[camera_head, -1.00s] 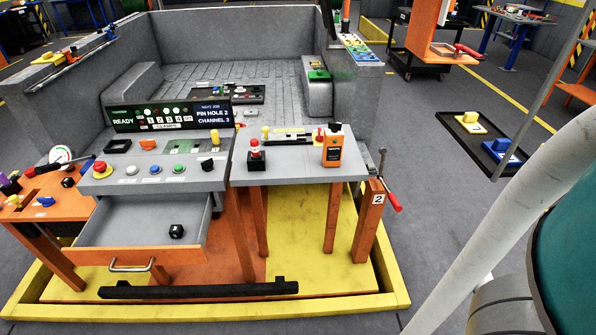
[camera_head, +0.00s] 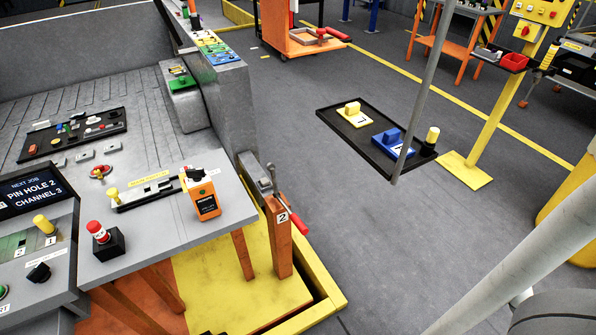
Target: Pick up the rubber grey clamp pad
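I cannot pick out the rubber grey clamp pad with certainty. A clamp with a red handle (camera_head: 300,223) is on the orange post marked 2 (camera_head: 278,235), at the right end of the grey bench (camera_head: 150,225). A dark tray (camera_head: 118,148) on the grey bed holds several small parts, too small to name surely. Small grey blocks (camera_head: 85,155) lie along its near edge. My gripper is out of view; only pale links of my arm show at the lower right.
An orange device (camera_head: 204,200) and a red-topped black block (camera_head: 105,240) stand on the bench. A floor tray (camera_head: 345,135) holds yellow and blue blocks. A yellow post (camera_head: 490,130) stands at right. Grey floor is clear between bench and floor tray.

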